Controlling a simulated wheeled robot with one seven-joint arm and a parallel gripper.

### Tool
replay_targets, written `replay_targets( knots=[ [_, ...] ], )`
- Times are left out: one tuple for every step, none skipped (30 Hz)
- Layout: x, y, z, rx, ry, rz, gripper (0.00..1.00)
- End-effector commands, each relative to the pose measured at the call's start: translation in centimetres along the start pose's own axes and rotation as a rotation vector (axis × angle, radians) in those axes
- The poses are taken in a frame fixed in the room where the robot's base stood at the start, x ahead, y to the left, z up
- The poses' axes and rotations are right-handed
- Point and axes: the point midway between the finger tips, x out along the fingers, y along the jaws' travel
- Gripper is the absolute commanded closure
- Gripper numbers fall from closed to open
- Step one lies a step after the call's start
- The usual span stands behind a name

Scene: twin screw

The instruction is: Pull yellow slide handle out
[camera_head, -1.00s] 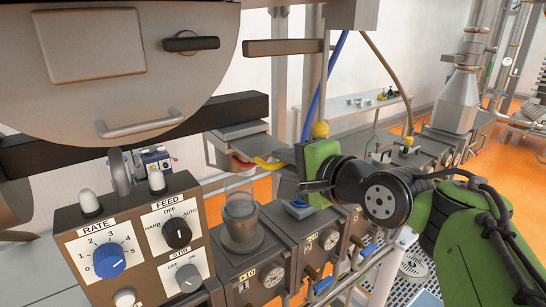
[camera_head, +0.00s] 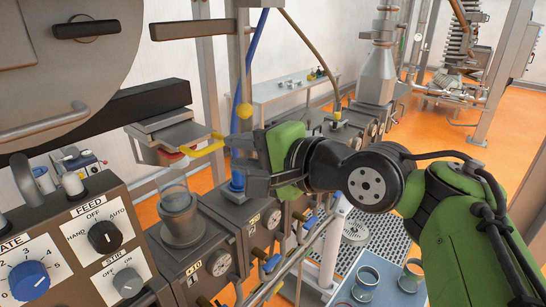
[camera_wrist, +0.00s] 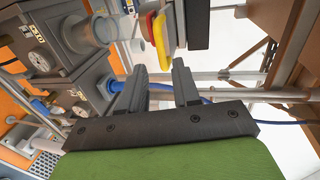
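The yellow slide handle (camera_head: 203,149) sticks out to the right from a grey metal slide housing (camera_head: 165,131), with a red part at its base. In the wrist view the yellow handle (camera_wrist: 162,42) lies just ahead of the gap between my fingers, next to the red part (camera_wrist: 151,27). My gripper (camera_head: 243,165) is to the right of the handle's end in the head view. Its two fingers stand apart with nothing between them, as the wrist view of my gripper (camera_wrist: 157,83) shows. The handle appears free of the fingers.
A clear cup-like hopper (camera_head: 178,205) stands below the handle. A control panel (camera_head: 85,240) with knobs is at lower left. A blue vertical hose (camera_head: 240,115) runs behind my gripper.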

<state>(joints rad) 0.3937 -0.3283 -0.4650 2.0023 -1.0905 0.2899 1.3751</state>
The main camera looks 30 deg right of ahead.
Motion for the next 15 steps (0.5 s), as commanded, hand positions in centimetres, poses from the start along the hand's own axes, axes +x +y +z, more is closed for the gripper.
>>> replay_targets(
  knots=[
    [-1.5, -0.1, 0.0, -0.001, 0.003, -0.004, 0.69],
    [-2.4, -0.1, 0.0, -0.001, 0.002, -0.004, 0.69],
    [-3.5, -0.1, 0.0, -0.001, 0.001, -0.003, 0.69],
    [-4.3, -0.1, 0.0, -0.001, 0.001, -0.004, 0.69],
    [-5.0, -0.2, 0.0, -0.002, 0.000, -0.004, 0.69],
    [-5.9, -0.1, 0.0, -0.001, 0.001, -0.002, 0.69],
    [-6.5, -0.1, 0.0, -0.002, 0.000, -0.003, 0.69],
    [-7.1, -0.2, 0.1, -0.003, -0.002, -0.002, 0.69],
    [-7.7, -0.1, 0.0, -0.001, -0.001, -0.002, 0.69],
    [-8.0, -0.1, 0.0, -0.001, -0.002, 0.000, 0.69],
    [-8.3, -0.1, 0.1, 0.000, -0.002, -0.001, 0.69],
    [-8.6, -0.1, 0.1, 0.000, -0.002, -0.001, 0.69],
    [-8.7, -0.1, 0.0, 0.000, -0.002, 0.000, 0.69],
    [-8.8, 0.0, 0.0, 0.001, -0.001, 0.000, 0.69],
    [-8.9, 0.0, 0.0, 0.001, -0.001, 0.001, 0.69]
  ],
)
